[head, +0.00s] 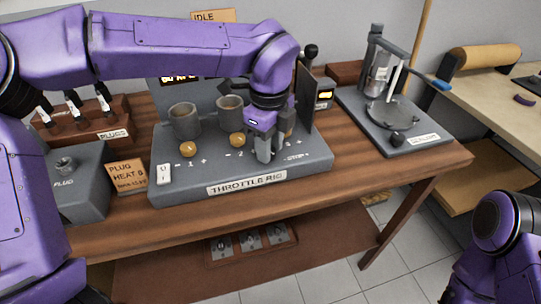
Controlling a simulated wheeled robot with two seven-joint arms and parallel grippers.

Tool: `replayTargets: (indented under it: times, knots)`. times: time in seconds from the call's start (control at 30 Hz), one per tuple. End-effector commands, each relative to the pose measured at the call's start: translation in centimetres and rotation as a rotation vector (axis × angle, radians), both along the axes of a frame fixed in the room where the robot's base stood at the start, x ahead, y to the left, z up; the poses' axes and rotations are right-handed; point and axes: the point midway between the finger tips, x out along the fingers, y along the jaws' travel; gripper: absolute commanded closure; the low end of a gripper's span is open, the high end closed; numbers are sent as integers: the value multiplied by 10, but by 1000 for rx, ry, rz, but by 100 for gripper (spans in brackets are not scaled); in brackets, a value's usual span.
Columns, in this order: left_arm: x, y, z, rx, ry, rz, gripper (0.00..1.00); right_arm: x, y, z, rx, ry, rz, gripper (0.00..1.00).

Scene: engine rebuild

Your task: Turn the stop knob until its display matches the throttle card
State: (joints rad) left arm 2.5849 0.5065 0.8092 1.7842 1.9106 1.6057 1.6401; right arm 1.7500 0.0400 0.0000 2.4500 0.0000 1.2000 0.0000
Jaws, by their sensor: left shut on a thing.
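The grey throttle rig (168,190) stands on the wooden bench, with brass knobs (188,149) along its top between minus and plus marks. My left gripper (270,156) points down at the right part of the rig, shut on what appears to be the stop knob, which the fingers hide almost wholly. A small lit display (325,95) shows at the rig's right; its reading is too small to make out. Another lit display (180,79) at the back is partly covered by my left arm. An orange card reading IDLE (212,15) is on the wall, its lower part hidden. My right gripper is out of view.
Two grey cups (184,121) stand on the rig, and a black-knobbed lever (310,52) rises at its right. A plug rack (90,122) and PLUG HEAT card (127,176) are at left. A grey stand (388,118) is at right. The bench's front strip is clear.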

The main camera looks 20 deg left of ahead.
Motion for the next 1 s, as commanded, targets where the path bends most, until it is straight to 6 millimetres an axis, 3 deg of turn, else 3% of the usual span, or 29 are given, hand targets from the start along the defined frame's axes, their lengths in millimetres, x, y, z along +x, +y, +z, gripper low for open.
replayTargets:
  times: [0.03, 0.4, 0.7, 1.0]
  knots:
    - [1, 1, -8, 2, -2, 44, 95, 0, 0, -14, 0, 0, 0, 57]
    - [1, 1, -7, 4, 0, 325, 95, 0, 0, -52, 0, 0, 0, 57]
    - [0, 1, -4, 5, 3, 440, 95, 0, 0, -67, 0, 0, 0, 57]
    - [0, 1, -3, 5, 5, 468, 95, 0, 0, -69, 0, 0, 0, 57]
